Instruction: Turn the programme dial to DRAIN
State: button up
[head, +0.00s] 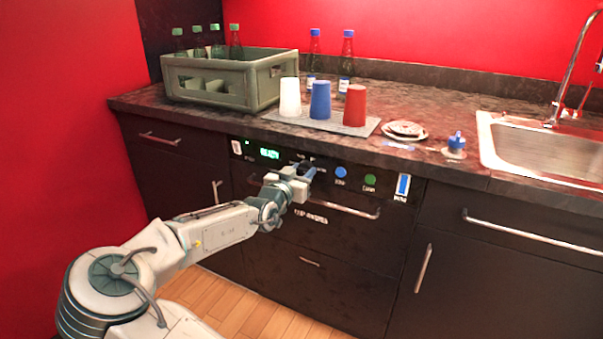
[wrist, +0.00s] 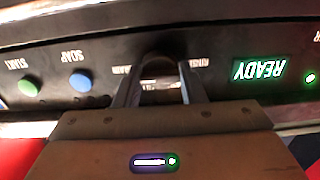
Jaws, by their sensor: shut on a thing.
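The programme dial (wrist: 160,70) is a dark round knob on the black control panel (wrist: 225,40). In the wrist view, which shows the panel upside down, it sits between my gripper's two fingers (wrist: 160,90). My gripper is shut on it. Partly hidden lettering shows on both sides of the dial; the piece to its left ends in what looks like AIN. I cannot tell where the dial points. In the head view my gripper (head: 309,173) is at the panel and covers the dial. The lit green display (head: 269,153) reads READY.
A blue button (head: 341,172), labelled SOAP, and a green START button (head: 370,180) lie right of my gripper. A blue-and-white switch (head: 403,187) is further right. A drawer handle (head: 343,208) runs below. The counter above holds a crate (head: 222,92), cups and a sink (head: 535,143).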

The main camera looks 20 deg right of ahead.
dwell(0.3)
jog(key=o, duration=1)
jog(key=shift+s+a, duration=0.1)
jog(key=shift+a, duration=0.05)
jog(key=shift+p+v, duration=1.9)
jog(key=shift+v, duration=4.9)
